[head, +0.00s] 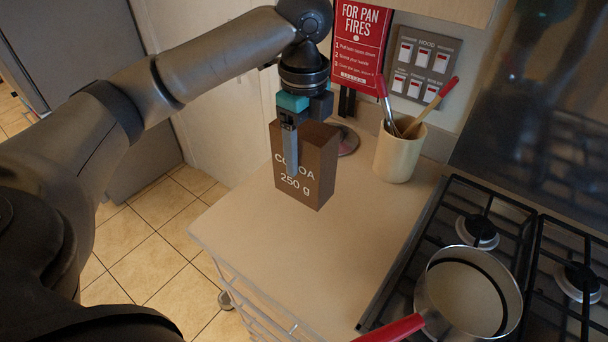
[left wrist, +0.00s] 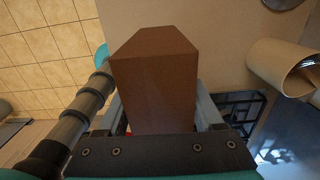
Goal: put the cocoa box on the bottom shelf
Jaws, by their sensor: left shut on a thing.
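The cocoa box (head: 318,168) is brown with white lettering reading "COCOA 250 g". It is upright at the far end of the counter in the head view; I cannot tell whether it touches the counter top. My left gripper (head: 292,150) comes down from above and is shut on the box, one finger across its lettered face. In the left wrist view the box (left wrist: 153,88) fills the space between the two fingers. My right gripper is in neither view. No bottom shelf can be made out, though a wire rack (head: 262,305) shows below the counter's left edge.
A utensil crock (head: 396,152) stands right of the box, and a round metal object (head: 347,140) lies behind it. A gas hob (head: 480,235) with a red-handled pan (head: 465,290) is at the right. The counter (head: 290,250) in front of the box is clear.

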